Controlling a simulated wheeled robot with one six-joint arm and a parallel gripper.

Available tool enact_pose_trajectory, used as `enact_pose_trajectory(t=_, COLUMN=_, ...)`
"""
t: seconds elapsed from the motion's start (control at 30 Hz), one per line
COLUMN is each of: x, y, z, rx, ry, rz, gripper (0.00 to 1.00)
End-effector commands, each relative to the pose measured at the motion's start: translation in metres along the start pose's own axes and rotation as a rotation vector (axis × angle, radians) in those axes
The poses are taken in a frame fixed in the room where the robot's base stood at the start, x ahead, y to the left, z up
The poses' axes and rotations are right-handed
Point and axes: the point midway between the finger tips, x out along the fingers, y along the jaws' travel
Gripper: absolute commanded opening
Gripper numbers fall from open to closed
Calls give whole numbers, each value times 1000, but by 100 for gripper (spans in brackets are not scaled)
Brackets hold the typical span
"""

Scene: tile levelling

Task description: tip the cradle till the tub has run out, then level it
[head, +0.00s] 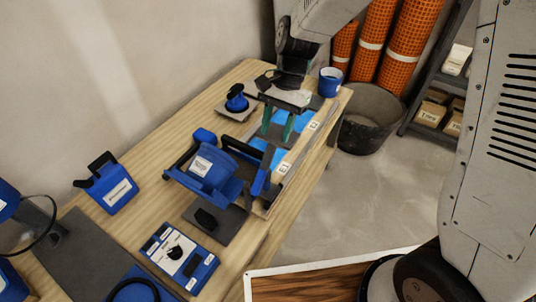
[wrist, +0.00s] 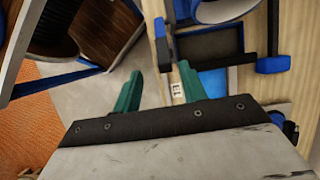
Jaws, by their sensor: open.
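The blue tub (head: 208,172), with a white label, sits in the dark and blue cradle (head: 234,148) on the wooden bench. I cannot tell whether anything is left in the tub. A blue bar (head: 263,171) stands at the cradle's right side. My gripper (head: 277,129) is open, with teal fingers pointing down just beyond the cradle, over the bench's right side. In the wrist view my gripper (wrist: 160,80) has nothing clearly between its fingers. A blue-edged bar (wrist: 163,45) of the cradle lies just ahead of the right finger.
Bright blue patches and white tags lie by the bench's right edge. A blue cup (head: 330,82) stands at the far corner. A blue-white control box (head: 180,259) and a blue caddy (head: 107,184) are nearer. A black bucket (head: 371,118) stands on the floor.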

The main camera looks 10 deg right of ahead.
Motion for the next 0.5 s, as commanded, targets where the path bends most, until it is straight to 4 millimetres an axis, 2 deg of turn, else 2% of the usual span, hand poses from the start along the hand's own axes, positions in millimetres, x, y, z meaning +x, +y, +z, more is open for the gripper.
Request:
enact_pose_trajectory(t=0.17, x=18, y=-7, z=-2, rx=23, ry=-11, rz=5, gripper=42)
enact_pose_trajectory(t=0.5, x=70, y=-6, z=-1, rx=20, ry=-11, rz=6, gripper=42)
